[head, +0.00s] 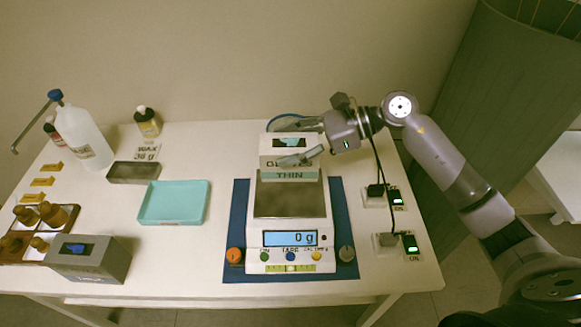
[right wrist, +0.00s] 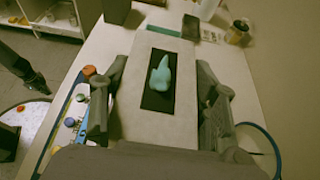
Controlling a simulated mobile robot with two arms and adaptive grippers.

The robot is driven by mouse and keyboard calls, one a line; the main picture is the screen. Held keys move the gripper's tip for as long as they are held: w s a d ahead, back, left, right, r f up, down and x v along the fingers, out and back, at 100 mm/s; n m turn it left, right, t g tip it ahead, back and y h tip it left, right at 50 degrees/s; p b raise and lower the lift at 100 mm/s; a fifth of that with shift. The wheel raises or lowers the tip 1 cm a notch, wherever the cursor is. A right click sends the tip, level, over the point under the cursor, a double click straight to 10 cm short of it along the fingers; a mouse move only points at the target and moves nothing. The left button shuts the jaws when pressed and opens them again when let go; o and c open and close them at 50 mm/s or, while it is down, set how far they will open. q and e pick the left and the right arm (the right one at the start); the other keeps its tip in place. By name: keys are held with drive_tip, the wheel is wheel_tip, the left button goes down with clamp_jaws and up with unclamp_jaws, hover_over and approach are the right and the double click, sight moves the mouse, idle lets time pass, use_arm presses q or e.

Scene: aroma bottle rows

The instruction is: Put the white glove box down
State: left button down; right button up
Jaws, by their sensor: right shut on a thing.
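The white glove box (head: 268,160) has a dark slot with a light blue glove in its top and a teal band reading THIN. My right gripper (head: 308,141) is shut on it, one finger along each long side. In the right wrist view the box (right wrist: 135,90) lies between the fingers (right wrist: 160,105). In the head view it appears at the back of the scale (head: 290,262), whose display reads 0 g. I cannot tell whether its underside touches anything. A dark gripper-like part, probably my left gripper (right wrist: 36,82), shows at the left of the right wrist view; its jaws are unclear.
The scale stands on a blue mat (head: 236,215). A teal tray (head: 173,220) is left of it. A grey glove box (head: 90,262), amber bottles (head: 53,213) and a wash bottle (head: 85,135) are farther left. Power switches (head: 388,240) and cables are on the right.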

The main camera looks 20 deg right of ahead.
sight(289, 171)
wheel_tip(289, 171, down, 3)
drive_tip(key=shift+r, duration=0.2)
drive_tip(key=shift+f, duration=0.3)
wheel_tip(289, 171, down, 4)
drive_tip(key=shift+f+p, duration=0.1)
drive_tip(key=shift+p, duration=0.25)
use_arm(q)
drive_tip(key=shift+w+d+r, duration=0.4)
drive_tip(key=shift+w+d, duration=0.05)
drive_tip(key=shift+d, duration=0.15)
drive_tip(key=shift+a, duration=0.1)
drive_tip(key=shift+f, duration=0.1)
use_arm(e)
drive_tip(key=shift+f, duration=0.1)
drive_tip(key=shift+f+b, duration=0.15)
drive_tip(key=shift+b, duration=0.15)
use_arm(q)
drive_tip(key=shift+s, duration=0.1)
use_arm(e)
drive_tip(key=o, duration=1.4)
